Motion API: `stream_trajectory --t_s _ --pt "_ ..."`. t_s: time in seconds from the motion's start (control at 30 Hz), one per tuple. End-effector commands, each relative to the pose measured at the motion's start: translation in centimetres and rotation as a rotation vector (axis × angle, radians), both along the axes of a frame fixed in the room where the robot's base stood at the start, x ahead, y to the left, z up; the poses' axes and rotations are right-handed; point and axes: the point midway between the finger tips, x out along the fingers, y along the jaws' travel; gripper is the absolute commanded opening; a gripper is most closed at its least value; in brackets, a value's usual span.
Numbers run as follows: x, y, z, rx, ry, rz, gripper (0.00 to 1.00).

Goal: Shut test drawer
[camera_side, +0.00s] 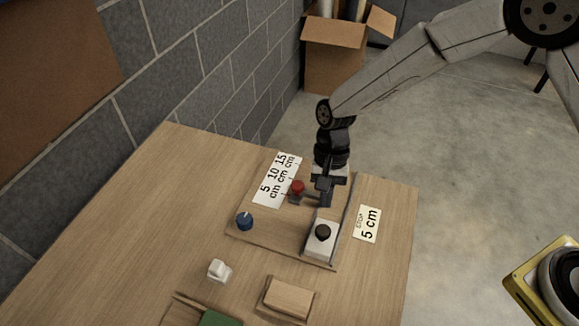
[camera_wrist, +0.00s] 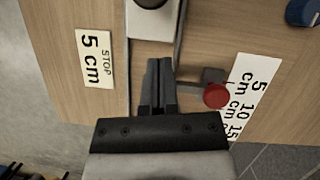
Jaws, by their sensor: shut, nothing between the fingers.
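The test drawer appears to be the pale block (camera_side: 313,249) with a black knob (camera_side: 322,232) on top, on a wooden board (camera_side: 272,237). In the wrist view the pale block (camera_wrist: 150,25) lies between two dark rails, at the top edge. My gripper (camera_side: 325,204) is shut and empty, pointing down at the block's far end. In the wrist view my gripper's tips (camera_wrist: 160,62) are just short of the block's end; contact is not clear. A red knob (camera_side: 297,187) on a grey arm is beside my fingers, and also shows in the wrist view (camera_wrist: 216,95).
A card reading 5, 10, 15 cm (camera_side: 275,181) lies beside the red knob. A "STOP 5 cm" card (camera_side: 367,224) lies right of the board. A blue knob (camera_side: 244,221), white switch (camera_side: 219,270) and wooden block (camera_side: 288,298) are nearby. The table's left part is clear.

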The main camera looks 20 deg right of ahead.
Motion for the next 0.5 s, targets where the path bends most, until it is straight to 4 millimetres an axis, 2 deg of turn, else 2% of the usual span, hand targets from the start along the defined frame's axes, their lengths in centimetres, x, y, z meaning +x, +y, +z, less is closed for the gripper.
stream_trajectory --t_s 0.5 --pt "2.8 -1.8 7.4 0.000 -0.005 -0.001 0.00"
